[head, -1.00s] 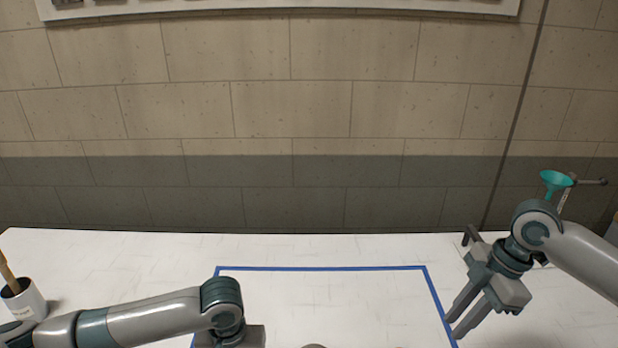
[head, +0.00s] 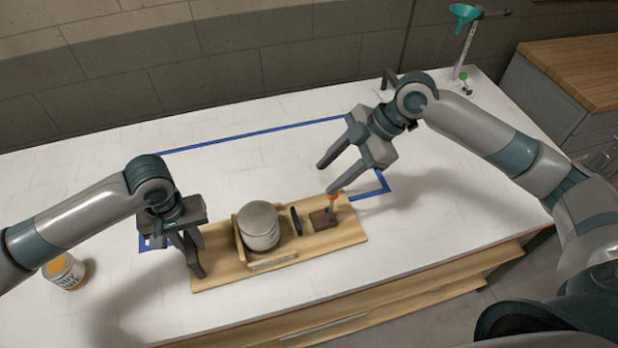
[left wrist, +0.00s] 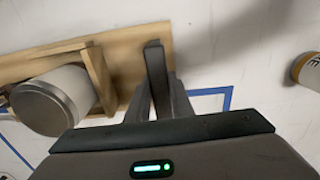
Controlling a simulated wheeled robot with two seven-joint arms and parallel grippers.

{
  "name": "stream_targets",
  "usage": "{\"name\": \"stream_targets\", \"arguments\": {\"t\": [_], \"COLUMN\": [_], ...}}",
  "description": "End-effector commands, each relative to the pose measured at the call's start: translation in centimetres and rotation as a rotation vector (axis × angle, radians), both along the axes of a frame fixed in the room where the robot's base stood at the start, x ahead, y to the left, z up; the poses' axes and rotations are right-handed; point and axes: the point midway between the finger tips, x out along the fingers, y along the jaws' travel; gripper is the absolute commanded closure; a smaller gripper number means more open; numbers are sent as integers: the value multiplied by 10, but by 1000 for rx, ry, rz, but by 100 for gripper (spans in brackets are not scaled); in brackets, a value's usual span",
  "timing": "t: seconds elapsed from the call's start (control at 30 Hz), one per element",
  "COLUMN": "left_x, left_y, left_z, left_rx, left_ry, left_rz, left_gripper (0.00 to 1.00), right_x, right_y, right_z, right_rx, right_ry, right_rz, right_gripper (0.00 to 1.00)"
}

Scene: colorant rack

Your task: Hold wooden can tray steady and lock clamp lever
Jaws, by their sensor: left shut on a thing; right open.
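The wooden can tray (head: 218,268) lies on the white table, with a grey-lidded can (head: 259,224) held between wooden walls on it. The can and tray (left wrist: 129,55) also show in the left wrist view. My left gripper (head: 200,272) is shut on the tray's left end; the left wrist view (left wrist: 156,75) shows its fingers there. The clamp lever (head: 333,203) has an orange tip and rises from a brown block (head: 322,221) on the tray's right part. My right gripper (head: 328,178) is open and empty, above and just behind the lever tip, apparently not touching it.
A paint can (head: 64,272) stands at the table's left front. Blue tape (head: 250,135) outlines an area behind and around the tray. A teal funnel on a stand (head: 465,16) is at the back right. Wooden drawers (head: 400,302) are below the front edge.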

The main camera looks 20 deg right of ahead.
Motion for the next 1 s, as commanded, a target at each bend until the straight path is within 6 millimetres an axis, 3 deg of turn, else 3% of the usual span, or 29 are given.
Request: {"name": "stream_targets", "arguments": {"t": [0.03,0.2,0.5,0.73,1.0], "left_x": [1,1,1,1,0], "left_y": [0,0,0,0,0], "left_z": [1,1,0,0,0], "left_rx": [-1,-1,-1,-1,0], "left_ry": [-2,-1,-1,-1,-1], "left_rz": [1,1,1,1,1], "left_gripper": [100,100,100,100,100], "right_x": [-3,-5,-9,-11,-17], "right_y": [16,58,107,118,101], "right_z": [-6,-14,-15,-11,-9], "right_rx": [51,213,488,671,837], "right_ry": [-9,-59,-145,-219,-321], "right_rz": [-7,-51,-189,-344,-572], "right_gripper": [57,57,57,57,57]}}
